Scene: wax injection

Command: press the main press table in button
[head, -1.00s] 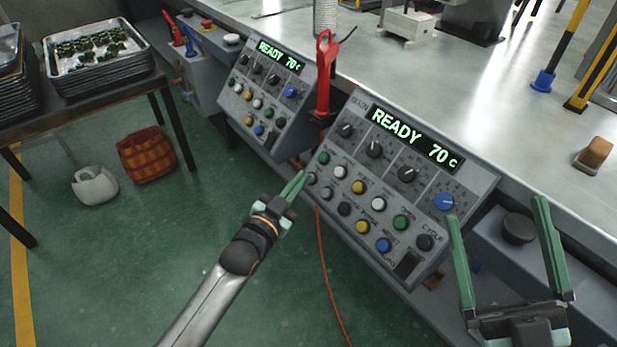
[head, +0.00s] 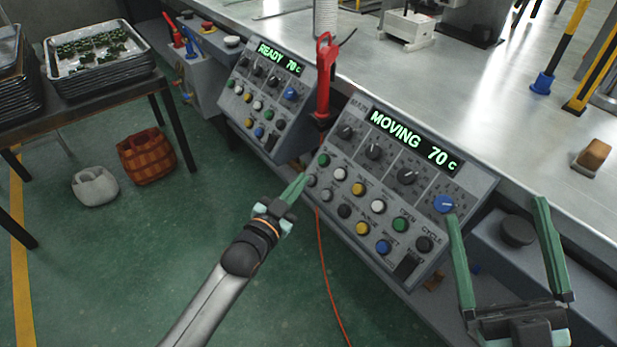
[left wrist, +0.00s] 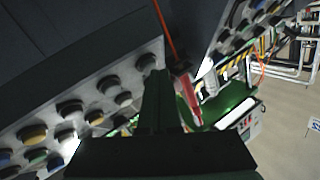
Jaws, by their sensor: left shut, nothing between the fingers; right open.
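The main press control panel (head: 330,187) is the nearer, larger one, with rows of coloured buttons and knobs. Its display (head: 414,140) reads "MOVING 70 C". My left gripper (head: 302,178) is shut and empty, its tips at the panel's left edge by a grey button (head: 311,180). I cannot tell for certain whether the tips touch that button. In the left wrist view the shut fingers (left wrist: 158,85) point toward the panel's button rows (left wrist: 90,100), and the tips overlap the panel edge.
A second panel (head: 262,100) reading "READY 70 C" stands further left. A red-handled tool (head: 324,80) stands upright between the panels. A metal table (head: 480,110) lies behind. Trays (head: 100,75), a basket (head: 147,155) and an orange cable (head: 325,270) are at left and below.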

